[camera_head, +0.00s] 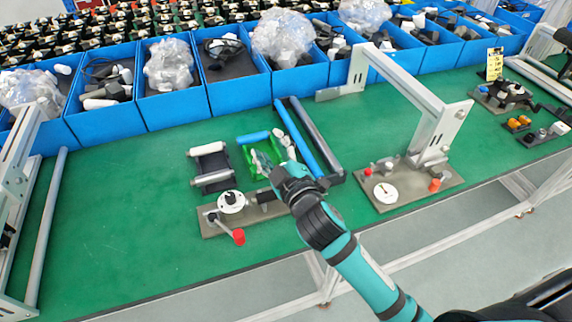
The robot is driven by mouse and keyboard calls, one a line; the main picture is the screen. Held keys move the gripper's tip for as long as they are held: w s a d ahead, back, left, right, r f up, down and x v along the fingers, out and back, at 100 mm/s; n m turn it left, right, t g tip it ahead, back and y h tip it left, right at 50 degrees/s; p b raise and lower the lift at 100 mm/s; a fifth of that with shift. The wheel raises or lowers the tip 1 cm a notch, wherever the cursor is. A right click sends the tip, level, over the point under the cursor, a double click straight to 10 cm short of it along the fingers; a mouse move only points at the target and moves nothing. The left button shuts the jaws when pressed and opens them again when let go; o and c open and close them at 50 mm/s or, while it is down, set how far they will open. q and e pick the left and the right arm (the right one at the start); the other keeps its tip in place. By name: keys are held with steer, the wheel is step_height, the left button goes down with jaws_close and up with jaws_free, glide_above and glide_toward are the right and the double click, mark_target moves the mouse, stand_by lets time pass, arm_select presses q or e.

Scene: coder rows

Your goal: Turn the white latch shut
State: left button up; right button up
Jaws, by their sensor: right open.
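A white round fitting (232,203) with a small dark centre sits on a grey-brown plate (212,225) on the green table. A short arm with a red knob (238,236) reaches out from it. A second white disc (386,193) sits on another plate at right. I cannot tell for sure which one is the white latch. My right gripper (285,160) is above the table, to the upper right of the near fitting and apart from it. It is open, its fingers small and partly hidden. My left gripper is not in view.
Two rollers (210,164), a green part (266,160) and a blue bar (300,135) lie close to my gripper. A metal frame (410,85) rises at right. Blue bins (180,105) line the back.

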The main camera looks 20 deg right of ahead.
steer(key=w+a+r+n+t+y, duration=0.2)
steer(key=a+r+n+y, duration=0.7)
steer(key=r+n, duration=0.2)
steer(key=s+a+r+n+g+y, duration=0.3)
steer(key=a+n+g+y, duration=0.65)
steer(key=n, duration=0.55)
steer(key=s+a+f+n+g+h, duration=0.25)
steer(key=a+f+n+g, duration=0.2)
steer(key=n+g, duration=0.5)
steer(key=w+d+f+n+h, duration=0.3)
steer(key=d+f+h, duration=0.1)
steer(key=d+h, duration=0.2)
steer(key=w+d+f+n+h, duration=0.2)
steer(key=d+f+n+h, duration=0.15)
steer(key=d+h, duration=0.2)
steer(key=w+d+r+m+h, duration=0.1)
steer(key=w+d+h, duration=0.15)
steer(key=d, duration=0.55)
steer(key=w+d+r+h, duration=0.1)
steer(key=d+h, duration=0.3)
steer(key=d, duration=0.4)
step_height(320, 180, down, 16)
steer(key=p, duration=0.4)
steer(key=shift+w+r+p, duration=0.15)
steer(key=shift+p, duration=0.2)
steer(key=shift+f, duration=0.8)
